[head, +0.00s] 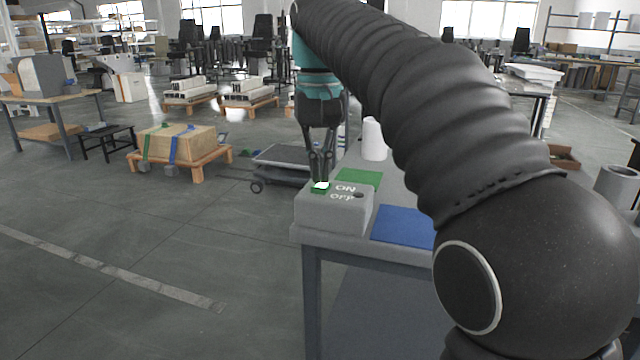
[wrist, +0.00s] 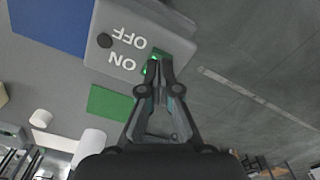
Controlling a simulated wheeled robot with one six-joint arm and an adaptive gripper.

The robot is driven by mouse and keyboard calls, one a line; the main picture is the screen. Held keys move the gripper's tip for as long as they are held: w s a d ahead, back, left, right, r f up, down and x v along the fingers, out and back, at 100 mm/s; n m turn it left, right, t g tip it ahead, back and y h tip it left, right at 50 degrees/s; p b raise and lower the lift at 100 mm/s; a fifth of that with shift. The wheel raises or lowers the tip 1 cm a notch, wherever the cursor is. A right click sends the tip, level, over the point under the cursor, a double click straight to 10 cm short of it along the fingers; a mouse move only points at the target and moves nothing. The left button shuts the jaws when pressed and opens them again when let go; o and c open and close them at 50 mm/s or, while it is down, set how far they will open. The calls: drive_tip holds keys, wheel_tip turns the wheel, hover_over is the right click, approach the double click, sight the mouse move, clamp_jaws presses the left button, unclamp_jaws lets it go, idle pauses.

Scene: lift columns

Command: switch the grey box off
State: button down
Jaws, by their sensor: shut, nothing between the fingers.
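The grey box (head: 332,214) stands on the near left corner of the grey table, with white ON and OFF lettering on top. In the wrist view the box (wrist: 98,58) shows upside down. A glowing green button (head: 320,186) is beside ON, and a dark round button (head: 359,196) is beside OFF. The dark button also shows in the wrist view (wrist: 104,41). My gripper (head: 322,180) is shut and empty, pointing down at the green button. In the wrist view its fingertips (wrist: 160,62) partly cover the green button; I cannot tell whether they touch it.
A blue mat (head: 403,227) lies right of the box and a green mat (head: 358,178) behind it. A white cylinder (head: 374,139) stands farther back on the table (head: 400,180). A cart (head: 283,165) and a pallet with a carton (head: 178,143) are on the floor to the left.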

sight(319, 186)
drive_tip(key=shift+f+b, duration=0.5)
drive_tip(key=shift+f, duration=0.3)
idle(0.4)
drive_tip(key=shift+r, duration=0.1)
wheel_tip(319, 186, up, 5)
drive_tip(key=p, duration=0.5)
drive_tip(key=shift+r, duration=0.95)
